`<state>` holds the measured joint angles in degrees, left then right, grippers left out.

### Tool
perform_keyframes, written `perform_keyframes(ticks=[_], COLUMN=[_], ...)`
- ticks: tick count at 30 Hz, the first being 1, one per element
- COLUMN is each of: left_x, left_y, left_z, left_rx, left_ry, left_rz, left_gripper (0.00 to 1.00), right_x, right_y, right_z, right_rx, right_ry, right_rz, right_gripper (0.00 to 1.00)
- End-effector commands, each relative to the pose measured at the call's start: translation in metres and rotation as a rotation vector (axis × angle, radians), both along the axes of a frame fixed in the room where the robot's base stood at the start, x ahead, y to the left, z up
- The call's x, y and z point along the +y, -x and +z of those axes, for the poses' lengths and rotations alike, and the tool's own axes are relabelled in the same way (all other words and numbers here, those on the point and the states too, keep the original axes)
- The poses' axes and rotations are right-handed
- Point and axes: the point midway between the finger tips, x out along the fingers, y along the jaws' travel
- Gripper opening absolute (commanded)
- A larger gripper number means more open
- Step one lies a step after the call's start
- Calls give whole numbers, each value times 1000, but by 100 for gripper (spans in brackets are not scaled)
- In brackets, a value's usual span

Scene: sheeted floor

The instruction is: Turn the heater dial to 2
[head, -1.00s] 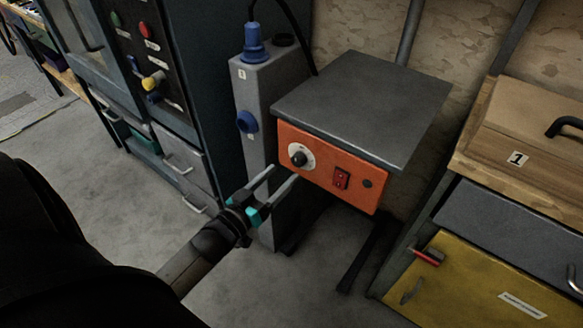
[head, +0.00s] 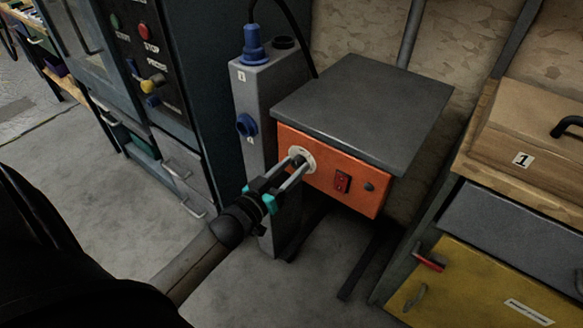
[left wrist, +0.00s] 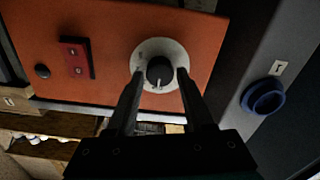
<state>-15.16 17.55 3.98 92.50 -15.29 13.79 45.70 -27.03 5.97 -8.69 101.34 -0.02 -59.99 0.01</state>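The heater (head: 355,115) is a grey-topped box with an orange front panel. Its dial is a black knob on a round white scale plate (head: 305,153). The knob (left wrist: 159,71) shows clearly in the left wrist view, with a light pointer mark towards the bottom of the picture; the scale numbers are too small to read. My left gripper (head: 294,168) is at the dial in the head view. In the left wrist view its two fingers (left wrist: 159,75) are open, one on each side of the knob, with gaps visible. My right gripper is not in view.
A red switch (head: 343,182) and a small black button (head: 369,187) sit on the panel right of the dial. A grey post with a blue plug and blue knob (head: 246,125) stands close at the left. A yellow-fronted cabinet (head: 470,290) is at the right.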

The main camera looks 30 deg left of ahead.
Motion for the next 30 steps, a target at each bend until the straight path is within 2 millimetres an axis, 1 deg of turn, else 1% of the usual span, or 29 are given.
perform_keyframes(ticks=[1,2,13,22,27,29,30], left_x=[0,0,0,0,0,-1,-1], left_y=[0,0,0,0,0,0,0], left_z=[0,0,0,0,0,1,1], left_rx=[0,0,0,-1,-3,-5,-8], left_ry=[0,0,0,-7,-50,-77,-100], left_rz=[0,0,0,0,1,1,0], left_gripper=[46,42,1,0,0,0,0], right_x=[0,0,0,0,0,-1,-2], right_y=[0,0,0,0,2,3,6], right_z=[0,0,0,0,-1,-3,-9], right_rx=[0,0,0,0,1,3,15], right_ry=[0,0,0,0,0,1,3], right_rz=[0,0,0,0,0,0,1], right_gripper=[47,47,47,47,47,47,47])
